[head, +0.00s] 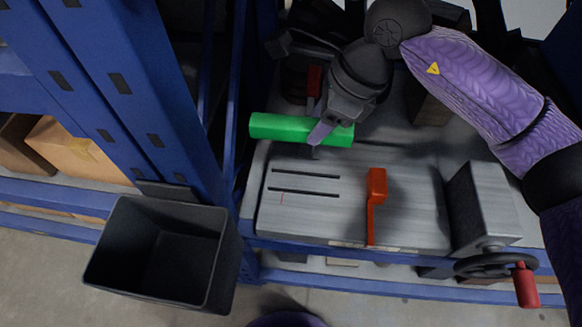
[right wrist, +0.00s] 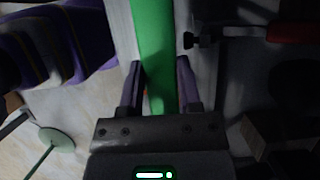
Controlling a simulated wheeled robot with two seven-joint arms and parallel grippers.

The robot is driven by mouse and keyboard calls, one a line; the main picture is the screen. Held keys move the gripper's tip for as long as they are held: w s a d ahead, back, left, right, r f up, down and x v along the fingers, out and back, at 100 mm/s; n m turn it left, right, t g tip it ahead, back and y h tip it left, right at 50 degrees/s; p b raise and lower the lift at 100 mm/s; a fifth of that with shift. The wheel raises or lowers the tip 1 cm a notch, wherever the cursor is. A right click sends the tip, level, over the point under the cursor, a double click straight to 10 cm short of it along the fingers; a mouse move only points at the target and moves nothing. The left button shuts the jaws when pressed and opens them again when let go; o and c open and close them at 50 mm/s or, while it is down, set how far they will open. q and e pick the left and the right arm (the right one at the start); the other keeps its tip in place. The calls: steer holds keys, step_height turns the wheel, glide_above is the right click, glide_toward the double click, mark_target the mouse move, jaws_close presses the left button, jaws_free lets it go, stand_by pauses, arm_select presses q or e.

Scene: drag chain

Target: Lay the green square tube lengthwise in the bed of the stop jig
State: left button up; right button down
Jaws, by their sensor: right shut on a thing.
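The green square tube (head: 280,126) lies crosswise in my right gripper (head: 318,134), just beyond the far edge of the grey metal bed. In the right wrist view the tube (right wrist: 152,40) runs between the two fingers of the right gripper (right wrist: 160,85), which is shut on it. The grey bed with two dark slots, which looks like the stop jig (head: 300,215), carries an upright orange piece (head: 376,190) right of the slots. The tube is outside the bed; its exact height is hard to tell. My left gripper is not in view.
A red-handled clamp-like part (head: 314,82) stands behind the tube. A grey block with a handwheel (head: 488,265) and red handle sits at the bed's right. An empty dark bin (head: 165,250) is at lower left. A blue rack post (head: 130,90) rises left of the bed.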

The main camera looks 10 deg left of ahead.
steer(key=b, duration=0.3)
glide_above(305, 184)
steer(key=d, duration=0.1)
steer(key=f, duration=0.8)
steer(key=shift+d+f, duration=0.15)
steer(key=shift+d, duration=0.05)
steer(key=shift+f, duration=0.25)
step_height(305, 184, down, 6)
steer(key=b, duration=0.2)
steer(key=shift+b, duration=0.4)
steer(key=shift+r, duration=0.15)
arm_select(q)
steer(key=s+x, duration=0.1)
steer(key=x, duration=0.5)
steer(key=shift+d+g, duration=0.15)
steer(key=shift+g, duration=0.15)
arm_select(e)
steer(key=shift+c, duration=1.4)
jaws_free()
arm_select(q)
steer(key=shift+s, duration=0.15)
